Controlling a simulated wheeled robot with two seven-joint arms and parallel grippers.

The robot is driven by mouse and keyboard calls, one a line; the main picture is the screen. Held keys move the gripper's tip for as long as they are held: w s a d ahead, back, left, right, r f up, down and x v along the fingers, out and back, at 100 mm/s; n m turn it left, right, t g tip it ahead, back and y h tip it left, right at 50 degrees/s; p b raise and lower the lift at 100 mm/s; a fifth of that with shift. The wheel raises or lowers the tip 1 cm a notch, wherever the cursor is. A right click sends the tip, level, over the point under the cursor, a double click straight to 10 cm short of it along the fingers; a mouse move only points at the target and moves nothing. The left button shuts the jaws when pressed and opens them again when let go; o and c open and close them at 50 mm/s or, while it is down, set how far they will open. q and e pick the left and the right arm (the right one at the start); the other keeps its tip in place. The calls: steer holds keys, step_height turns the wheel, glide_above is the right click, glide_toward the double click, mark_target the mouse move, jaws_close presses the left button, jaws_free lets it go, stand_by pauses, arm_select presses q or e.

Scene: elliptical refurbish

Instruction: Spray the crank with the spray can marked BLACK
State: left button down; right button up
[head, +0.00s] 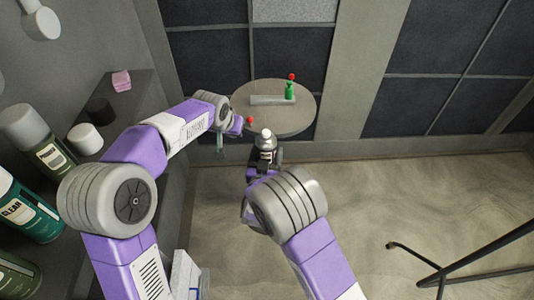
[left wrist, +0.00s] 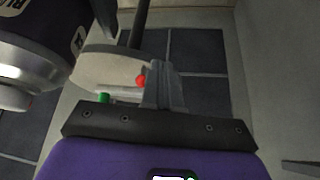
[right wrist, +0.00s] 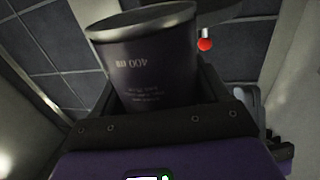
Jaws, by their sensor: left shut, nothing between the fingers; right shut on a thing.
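A dark spray can (head: 265,148) with a white top is upright in my right gripper (head: 262,165), in front of the round table. The right wrist view shows its dark body (right wrist: 150,70) between the fingers. The left wrist view shows part of its label, reading "BL" (left wrist: 12,82). On the table lies a grey bar (head: 268,100), seemingly the crank, with a green part (head: 290,91) topped by a red ball at its right end. My left gripper (head: 241,125) is shut and empty at the table's left edge, beside another red ball (head: 250,120). What that ball belongs to is unclear.
The round table (head: 300,117) stands against the panelled wall. A shelf on the left holds a can marked CLEAR (head: 22,208), another can (head: 45,150), a white cap (head: 85,138) and a pink block (head: 121,81). Black metal bars (head: 465,268) stand at lower right.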

arm_select(q)
steer(key=d+r, duration=0.3)
steer(key=r, duration=0.6)
step_height(320, 180, up, 6)
steer(key=m+h, duration=0.1)
steer(key=m, duration=0.2)
glide_above(267, 130)
steer(key=s, duration=0.1)
steer(key=shift+s+a+f+g, duration=0.1)
steer(key=shift+a+f+g, duration=0.1)
steer(key=shift+g, duration=0.1)
steer(key=shift+f, duration=2.8)
steer(key=shift+f, duration=0.1)
steer(key=shift+f, duration=0.9)
steer(key=shift+r, duration=2.55)
